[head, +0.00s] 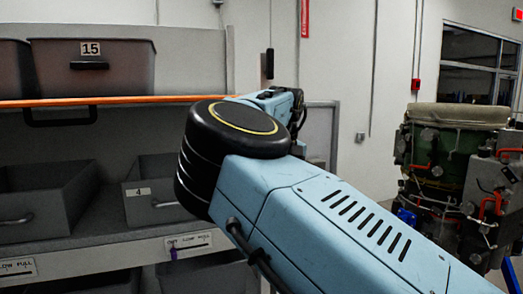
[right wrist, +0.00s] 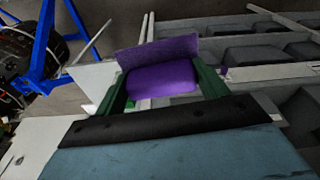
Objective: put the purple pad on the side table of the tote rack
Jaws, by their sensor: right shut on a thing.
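The purple pad (right wrist: 162,78) is between the two green fingers of my right gripper (right wrist: 163,88) in the right wrist view. The gripper is shut on it, and the pad shows a flat near face and a raised, darker upper part. The tote rack (head: 130,246) stands at the left of the head view. A pale flat surface (right wrist: 92,78) lies left of the pad in the right wrist view; I cannot tell if it is the side table. My left gripper is not in view.
Grey totes sit on the rack, one marked 15 (head: 92,68) on top and one marked 4 (head: 150,205) below. An orange rail (head: 60,102) runs along the upper shelf. A green and grey machine (head: 450,160) stands at right. A blue frame (right wrist: 42,45) shows in the wrist view.

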